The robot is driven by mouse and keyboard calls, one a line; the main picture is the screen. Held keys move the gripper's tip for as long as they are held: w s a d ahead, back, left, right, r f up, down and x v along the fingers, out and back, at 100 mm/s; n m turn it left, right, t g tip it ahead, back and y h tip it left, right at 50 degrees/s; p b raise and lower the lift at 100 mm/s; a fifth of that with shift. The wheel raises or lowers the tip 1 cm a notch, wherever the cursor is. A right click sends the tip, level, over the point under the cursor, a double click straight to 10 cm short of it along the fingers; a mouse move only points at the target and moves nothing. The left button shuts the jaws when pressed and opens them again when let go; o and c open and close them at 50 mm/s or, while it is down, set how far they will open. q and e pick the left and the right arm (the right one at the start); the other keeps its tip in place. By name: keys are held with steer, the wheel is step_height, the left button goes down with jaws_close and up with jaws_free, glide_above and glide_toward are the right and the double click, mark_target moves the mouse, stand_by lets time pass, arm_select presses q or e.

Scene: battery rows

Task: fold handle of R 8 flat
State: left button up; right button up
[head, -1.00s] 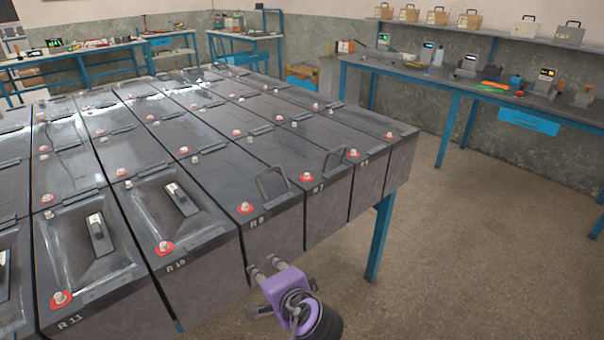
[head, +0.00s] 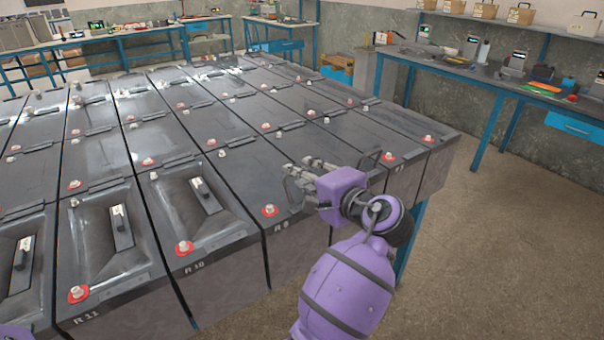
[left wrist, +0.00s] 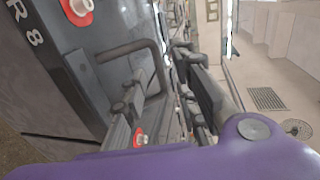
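R 8 is a dark grey battery; its label (left wrist: 25,28) and a red-ringed terminal (left wrist: 80,8) show in the left wrist view. My left gripper (head: 298,178) is above the R 9 and R 8 tops. In the left wrist view its two fingers (left wrist: 165,92) are apart, with the handle close to the finger ends; I cannot tell whether they touch. The gripper hides much of R 8 in the head view. My right gripper is not in view.
R 10 (head: 222,238) and R 11 (head: 125,290) have handles lying in recesses. Open floor (head: 500,260) lies to the right.

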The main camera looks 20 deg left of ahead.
arm_select(q)
steer(key=shift+w+a, duration=0.25)
steer(key=shift+a, duration=0.05)
steer(key=shift+c, duration=0.4)
jaws_close()
